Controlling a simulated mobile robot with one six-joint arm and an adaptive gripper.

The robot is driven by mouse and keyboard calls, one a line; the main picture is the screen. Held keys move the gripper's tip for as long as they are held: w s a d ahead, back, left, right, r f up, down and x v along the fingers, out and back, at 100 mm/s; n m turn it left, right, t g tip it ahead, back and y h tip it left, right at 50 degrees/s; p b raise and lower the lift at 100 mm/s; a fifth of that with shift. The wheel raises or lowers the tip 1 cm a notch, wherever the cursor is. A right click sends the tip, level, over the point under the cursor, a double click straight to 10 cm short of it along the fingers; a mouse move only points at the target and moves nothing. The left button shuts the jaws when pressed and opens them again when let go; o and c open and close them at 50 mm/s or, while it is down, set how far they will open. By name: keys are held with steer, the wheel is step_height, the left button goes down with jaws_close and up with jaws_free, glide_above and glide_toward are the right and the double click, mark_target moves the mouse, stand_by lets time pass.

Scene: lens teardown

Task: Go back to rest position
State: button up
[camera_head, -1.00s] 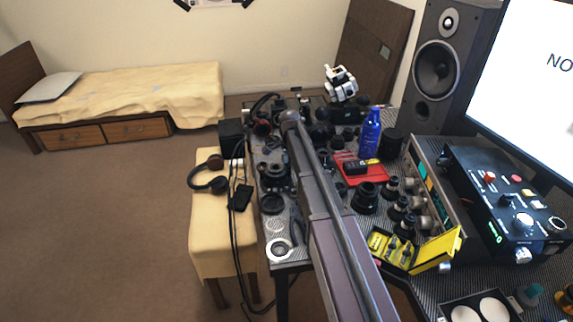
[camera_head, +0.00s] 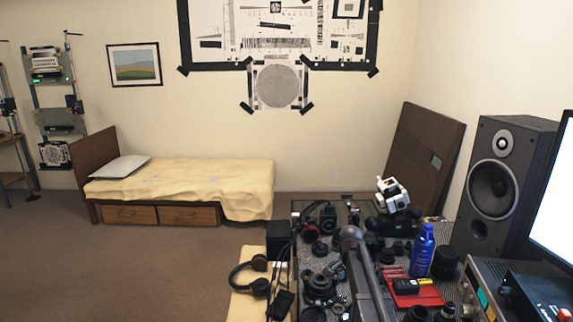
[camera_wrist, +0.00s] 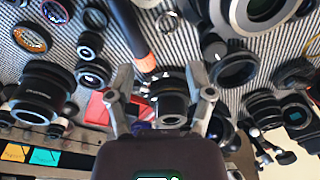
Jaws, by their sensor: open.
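My gripper (camera_wrist: 160,95) is open in the wrist view, with its two fingers spread apart. A dark lens part with a pale ring (camera_wrist: 172,92) shows between the fingers, and neither finger seems to hold it. How far below the fingers it lies I cannot tell. In the head view my arm (camera_head: 362,275) reaches over the crowded bench, and my gripper cannot be made out there.
Lenses and rings cover the bench. A blue bottle (camera_head: 421,252), a red tray (camera_head: 424,297) and a speaker (camera_head: 497,190) stand on the right. Headphones (camera_head: 248,281) lie on a cloth-covered bench (camera_head: 243,308). Open floor (camera_head: 130,265) lies left, before a bed (camera_head: 185,180).

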steer(key=s+a+r+n+p, duration=0.2)
steer(key=s+n, duration=0.3)
steer(key=s, duration=0.7)
steer(key=s+a+r+n+p, duration=0.2)
steer(key=s+n, duration=0.4)
steer(key=s, duration=0.7)
step_height(320, 180, up, 2)
steer(key=shift+g+y+p, duration=0.3)
steer(key=shift+g+p, duration=0.1)
steer(key=shift+p, duration=0.35)
